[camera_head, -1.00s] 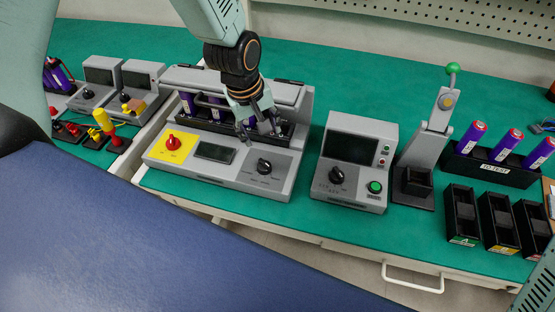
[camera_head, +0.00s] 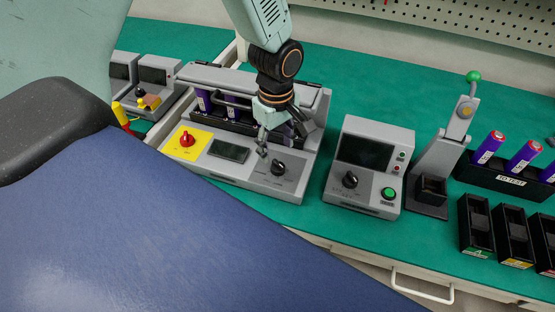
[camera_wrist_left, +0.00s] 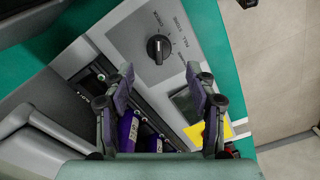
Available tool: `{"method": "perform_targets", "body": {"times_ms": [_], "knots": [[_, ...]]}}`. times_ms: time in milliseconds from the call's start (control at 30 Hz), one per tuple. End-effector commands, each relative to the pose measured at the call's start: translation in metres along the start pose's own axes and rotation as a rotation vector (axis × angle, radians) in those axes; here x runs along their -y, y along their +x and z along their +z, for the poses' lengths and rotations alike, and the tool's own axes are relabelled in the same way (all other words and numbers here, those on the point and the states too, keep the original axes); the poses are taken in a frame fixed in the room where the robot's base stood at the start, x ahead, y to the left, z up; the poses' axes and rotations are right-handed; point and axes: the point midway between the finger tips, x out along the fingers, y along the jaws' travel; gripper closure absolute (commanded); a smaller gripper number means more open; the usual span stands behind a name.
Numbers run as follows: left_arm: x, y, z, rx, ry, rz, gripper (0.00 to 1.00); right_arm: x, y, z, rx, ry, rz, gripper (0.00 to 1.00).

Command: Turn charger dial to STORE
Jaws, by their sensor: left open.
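The charger (camera_head: 247,178) is a grey unit with a yellow panel, a red knob, a small dark display and purple cells at its back. Its black dial (camera_head: 278,168) is at the right of its front panel. The dial also shows in the left wrist view (camera_wrist_left: 159,48), with small printed labels around it that are hard to read. My left gripper (camera_head: 276,141) is open and empty above the charger, just behind the dial. In the left wrist view the dial lies beyond and between the spread fingertips (camera_wrist_left: 160,76), apart from them. My right gripper is not in view.
A grey tester (camera_head: 365,165) with a green button stands right of the charger. Beyond it are a lever press (camera_head: 440,150), a black rack (camera_head: 508,180) of purple cells and several black bins (camera_head: 515,237). A blue surface (camera_head: 180,240) fills the lower left.

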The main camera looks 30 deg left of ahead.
Motion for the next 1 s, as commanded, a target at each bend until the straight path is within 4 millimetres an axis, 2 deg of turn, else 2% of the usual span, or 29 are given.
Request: {"method": "perform_targets", "body": {"times_ms": [100, 300, 467, 700, 1000], "knots": [[0.001, 0.022, 0.001, 0.000, 0.003, -0.004, 0.44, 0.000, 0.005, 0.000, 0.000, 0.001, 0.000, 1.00], [0.000, 0.047, 0.001, -0.001, 0.004, -0.002, 0.44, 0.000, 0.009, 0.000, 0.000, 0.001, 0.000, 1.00], [-0.001, 0.054, 0.002, -0.001, 0.005, 0.000, 0.44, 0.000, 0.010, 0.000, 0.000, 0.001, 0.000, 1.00], [-0.001, 0.054, 0.002, -0.001, 0.005, 0.001, 0.44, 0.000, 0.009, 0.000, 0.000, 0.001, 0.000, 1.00], [-0.001, 0.054, 0.002, -0.001, 0.005, 0.001, 0.68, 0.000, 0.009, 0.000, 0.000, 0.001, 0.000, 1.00]]}}
